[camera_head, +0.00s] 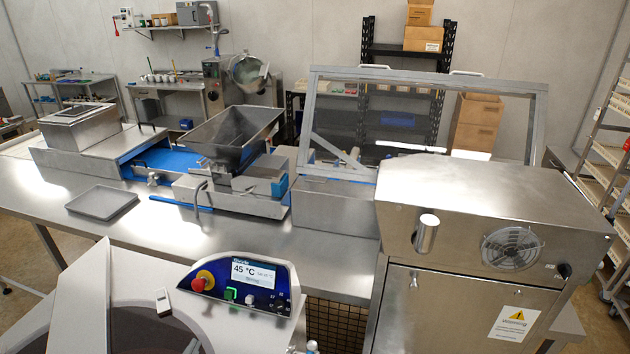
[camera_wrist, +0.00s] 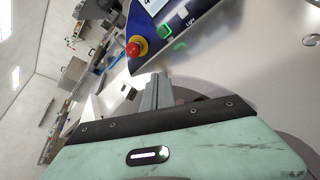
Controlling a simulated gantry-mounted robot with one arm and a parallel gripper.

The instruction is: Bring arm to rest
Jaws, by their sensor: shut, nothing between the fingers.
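My gripper (camera_wrist: 160,78) shows in the wrist view, with its grey fingers together and nothing held between them. The fingers point toward the tempering machine's blue control panel (camera_wrist: 199,14) and appear just below its red emergency stop (camera_wrist: 137,47) and lit green button (camera_wrist: 165,32). I cannot tell how far apart they are. In the head view the same control panel (camera_head: 243,285) is at the lower middle, its screen (camera_head: 254,273) reading 45 °C. The red stop (camera_head: 203,280) and green button (camera_head: 230,294) show there too. My arm is not visible in the head view.
The tempering bowl (camera_head: 140,330) is partly cut off at the lower left. Behind it stands a steel table (camera_head: 150,222) with a grey tray (camera_head: 102,202) and a hopper (camera_head: 232,134) over a blue belt. A large steel cabinet (camera_head: 460,295) fills the right.

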